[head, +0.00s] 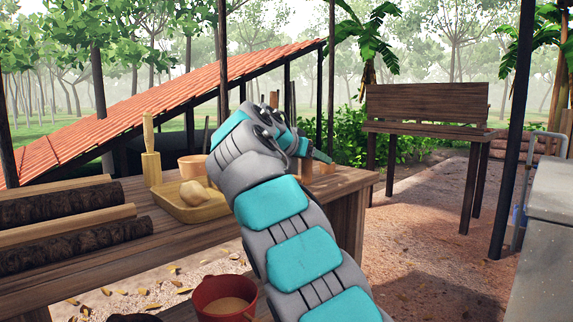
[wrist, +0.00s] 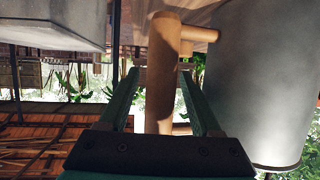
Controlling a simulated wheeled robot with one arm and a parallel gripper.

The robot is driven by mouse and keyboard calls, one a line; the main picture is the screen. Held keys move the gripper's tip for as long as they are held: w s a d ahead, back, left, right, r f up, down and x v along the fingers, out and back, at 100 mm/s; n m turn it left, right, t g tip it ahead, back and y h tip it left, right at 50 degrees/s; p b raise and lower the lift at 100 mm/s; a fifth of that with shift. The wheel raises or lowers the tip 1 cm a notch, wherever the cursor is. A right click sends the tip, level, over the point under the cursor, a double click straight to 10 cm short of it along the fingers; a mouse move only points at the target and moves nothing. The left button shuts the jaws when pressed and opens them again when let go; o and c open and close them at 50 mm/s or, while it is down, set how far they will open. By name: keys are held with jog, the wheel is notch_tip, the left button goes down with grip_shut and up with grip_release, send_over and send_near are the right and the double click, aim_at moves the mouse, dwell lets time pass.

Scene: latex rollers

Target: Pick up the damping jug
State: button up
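In the wrist view, a large grey rounded vessel (wrist: 262,85) fills the right side, seemingly the damping jug. A thick wooden handle (wrist: 160,70) stands beside it, with a short wooden stub pointing toward the grey body. My gripper (wrist: 159,80) is open, with one green finger on each side of the handle. A gap shows on the left, while the right finger looks close to it. I cannot tell whether either finger touches. In the head view, my arm hides the jug, and only a bit of my gripper (head: 318,155) shows beyond the wrist.
The wooden table (head: 110,250) carries bark-edged logs (head: 70,235), a tray (head: 185,211) with pale lumps, and an upright wooden paddle (head: 151,165). A grey block (head: 545,240) is at right. Open ground lies beyond the table.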

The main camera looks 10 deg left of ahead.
grip_shut()
dwell(1.2)
